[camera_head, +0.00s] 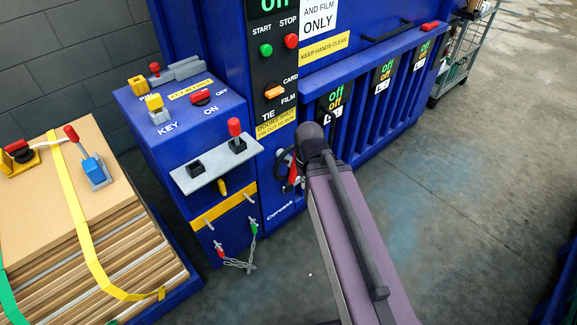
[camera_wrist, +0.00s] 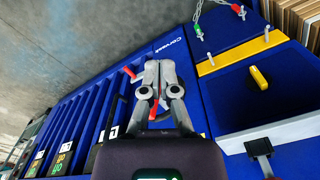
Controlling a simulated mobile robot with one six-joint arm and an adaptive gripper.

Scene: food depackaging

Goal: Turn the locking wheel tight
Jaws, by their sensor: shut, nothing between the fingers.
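The locking wheel (camera_head: 283,160) is on the blue machine's front, low beside the grille. It is dark, with a red part (camera_head: 292,173), and is partly hidden by the end of my arm. In the wrist view, my gripper (camera_wrist: 160,68) is in front of the wheel area, its grey fingers together and nothing seen between them. A red handle (camera_wrist: 130,72) shows just left of the fingers, and another red piece (camera_wrist: 153,108) shows between the finger links. The fingers cover most of the wheel, so I cannot tell whether they touch it.
The blue machine (camera_head: 225,45) carries a control panel, with a grey shelf (camera_head: 215,165) and red lever beside it. A chain (camera_head: 238,264) hangs below. Strapped cardboard (camera_head: 80,240) stands at left. A wire cart (camera_head: 465,45) is at the back right.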

